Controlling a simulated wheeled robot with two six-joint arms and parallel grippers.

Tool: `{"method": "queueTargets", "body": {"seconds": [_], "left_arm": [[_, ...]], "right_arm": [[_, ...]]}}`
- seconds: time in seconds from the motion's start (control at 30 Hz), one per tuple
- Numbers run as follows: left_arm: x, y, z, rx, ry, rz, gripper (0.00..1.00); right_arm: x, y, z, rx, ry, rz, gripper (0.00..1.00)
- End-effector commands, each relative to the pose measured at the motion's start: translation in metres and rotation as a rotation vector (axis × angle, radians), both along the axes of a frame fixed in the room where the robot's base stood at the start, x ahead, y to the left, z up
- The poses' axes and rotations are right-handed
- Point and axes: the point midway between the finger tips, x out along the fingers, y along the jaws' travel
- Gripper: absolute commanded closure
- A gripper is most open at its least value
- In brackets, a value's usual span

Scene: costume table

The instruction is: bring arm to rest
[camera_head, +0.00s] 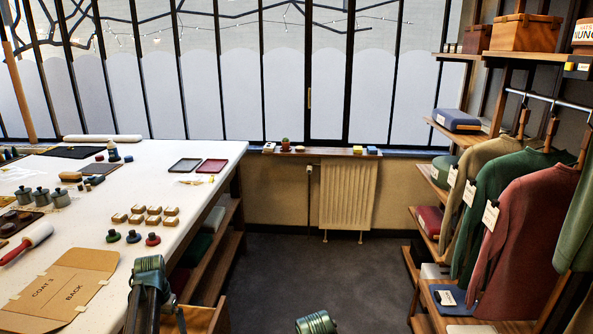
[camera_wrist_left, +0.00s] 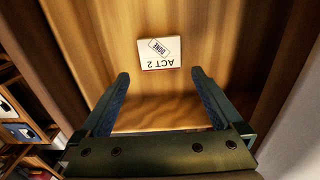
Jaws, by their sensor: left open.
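My left gripper (camera_wrist_left: 160,73) is open, its two dark fingers spread with nothing between them. It points down into an open wooden drawer (camera_wrist_left: 120,20) in the left wrist view. A small white card (camera_wrist_left: 162,53) marked "ACT 2" and "DONE" lies on the drawer's bottom, just beyond the fingertips and apart from them. In the head view, my left arm shows at the table's right edge, beside part of the drawer (camera_head: 216,319); the left fingers cannot be made out there. Part of another of my arm links shows at the bottom centre. My right gripper is not visible.
A clothes rack with jumpers (camera_head: 515,220) stands right. The floor between (camera_head: 310,265) is clear.

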Motion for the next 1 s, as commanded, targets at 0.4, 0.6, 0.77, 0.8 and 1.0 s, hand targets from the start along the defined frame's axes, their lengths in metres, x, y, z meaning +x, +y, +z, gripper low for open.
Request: {"method": "queueTargets", "body": {"seconds": [0.4, 0.6, 0.77, 0.8, 1.0], "left_arm": [[0.000, 0.000, 0.026, 0.000, 0.000, 0.021, 0.00], [0.000, 0.000, 0.025, 0.000, 0.000, 0.020, 0.00], [0.008, -0.003, 0.024, 0.005, -0.001, 0.011, 0.00], [0.012, -0.004, 0.024, 0.007, -0.002, 0.006, 0.00], [0.039, -0.011, 0.021, 0.024, -0.006, -0.028, 0.00]], "right_arm": [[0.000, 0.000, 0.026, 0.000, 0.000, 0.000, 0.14], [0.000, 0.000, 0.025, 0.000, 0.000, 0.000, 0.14], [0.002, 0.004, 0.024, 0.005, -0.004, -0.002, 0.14], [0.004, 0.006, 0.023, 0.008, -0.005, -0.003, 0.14], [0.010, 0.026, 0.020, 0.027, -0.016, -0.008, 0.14]]}}
